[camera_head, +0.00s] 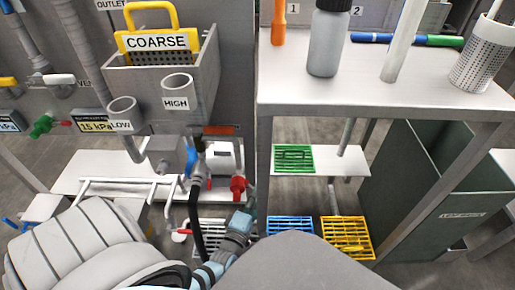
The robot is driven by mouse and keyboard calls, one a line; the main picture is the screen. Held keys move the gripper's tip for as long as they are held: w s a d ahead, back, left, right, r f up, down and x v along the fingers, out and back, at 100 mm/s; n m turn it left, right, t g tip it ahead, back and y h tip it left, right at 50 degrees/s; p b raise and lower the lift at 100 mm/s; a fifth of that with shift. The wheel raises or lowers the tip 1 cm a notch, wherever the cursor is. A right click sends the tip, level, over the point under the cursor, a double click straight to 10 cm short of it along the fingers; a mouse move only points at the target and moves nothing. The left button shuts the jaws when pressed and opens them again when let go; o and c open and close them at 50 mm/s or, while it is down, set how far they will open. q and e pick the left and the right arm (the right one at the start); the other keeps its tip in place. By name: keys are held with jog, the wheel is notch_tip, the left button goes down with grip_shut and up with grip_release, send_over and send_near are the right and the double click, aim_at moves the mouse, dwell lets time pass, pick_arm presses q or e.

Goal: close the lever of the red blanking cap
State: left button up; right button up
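The red blanking cap (238,187) is small in the middle of the head view, low below the grey box and next to a white fitting. Its lever is too small to make out, so I cannot tell its position. An arm with pale blue bands reaches up from the bottom, apparently my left arm. Its gripper (245,213) is just below the cap, close to it. I cannot tell whether it touches the cap. The fingers are dark and too small to show open or shut. My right gripper is not in view.
A black hose (194,210) hangs left of the arm, near a blue lever (190,162). White pipes (125,184) run left. Blue (290,226) and yellow (346,237) grates lie right. A white worktop (430,93) overhangs a green grate (294,158) and a dark bin (455,185).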

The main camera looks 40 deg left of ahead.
pick_arm(q)
jog(key=shift+x, duration=0.8)
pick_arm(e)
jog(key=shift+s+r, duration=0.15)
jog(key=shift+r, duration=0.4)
pick_arm(q)
grip_shut()
